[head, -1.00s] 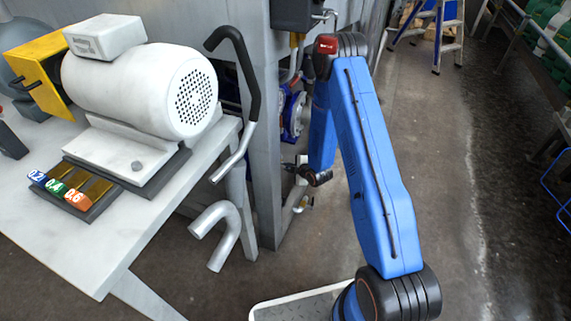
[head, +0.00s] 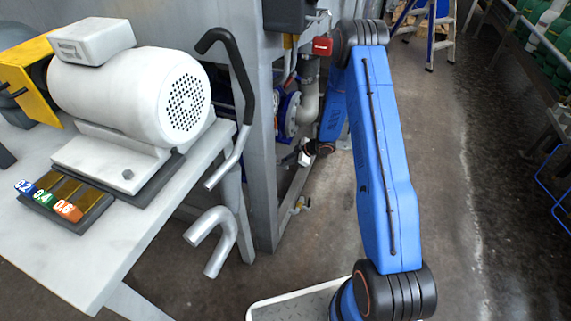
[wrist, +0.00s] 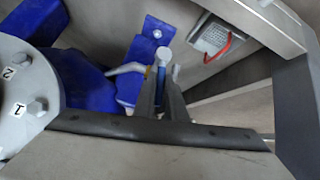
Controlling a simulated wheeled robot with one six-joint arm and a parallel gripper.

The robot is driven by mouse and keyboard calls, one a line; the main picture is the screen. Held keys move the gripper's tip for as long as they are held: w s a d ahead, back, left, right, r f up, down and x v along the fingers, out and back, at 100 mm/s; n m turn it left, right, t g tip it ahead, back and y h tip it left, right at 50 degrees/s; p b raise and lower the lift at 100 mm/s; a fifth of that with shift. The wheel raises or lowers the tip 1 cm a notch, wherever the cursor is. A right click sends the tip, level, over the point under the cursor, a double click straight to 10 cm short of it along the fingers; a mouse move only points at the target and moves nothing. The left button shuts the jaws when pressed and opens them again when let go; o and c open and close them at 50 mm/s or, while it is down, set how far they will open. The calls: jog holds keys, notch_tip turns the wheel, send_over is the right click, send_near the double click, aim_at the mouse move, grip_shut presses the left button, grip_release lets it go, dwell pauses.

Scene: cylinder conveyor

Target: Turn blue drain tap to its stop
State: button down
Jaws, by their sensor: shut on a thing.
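In the wrist view, the two grey fingers of my gripper (wrist: 165,88) are close together. A narrow blue piece, which looks like the handle of the blue drain tap (wrist: 161,75), shows between them. A grey round end stands just beyond the fingertips, and a bit of brass is beside it. The jaws are shut on this piece. In the head view, my gripper (head: 304,156) is low beside the grey frame, below a blue flanged body (head: 289,115). The tap itself is too small to make out there, and its angle is unclear.
A numbered grey flange (wrist: 22,95) and blue casing are close on the left in the wrist view. A red handle (wrist: 218,48) is at upper right.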

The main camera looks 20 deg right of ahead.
jog(key=shift+w+d+m+g+y, duration=0.3)
jog(key=shift+w+m+g+y, duration=0.1)
jog(key=shift+g, duration=0.2)
dwell(0.4)
jog(key=c, duration=1.8)
grip_release()
jog(key=v, duration=1.7)
jog(key=shift+w+d+r, duration=0.15)
jog(key=shift+w+d, duration=0.05)
jog(key=shift+d, duration=0.1)
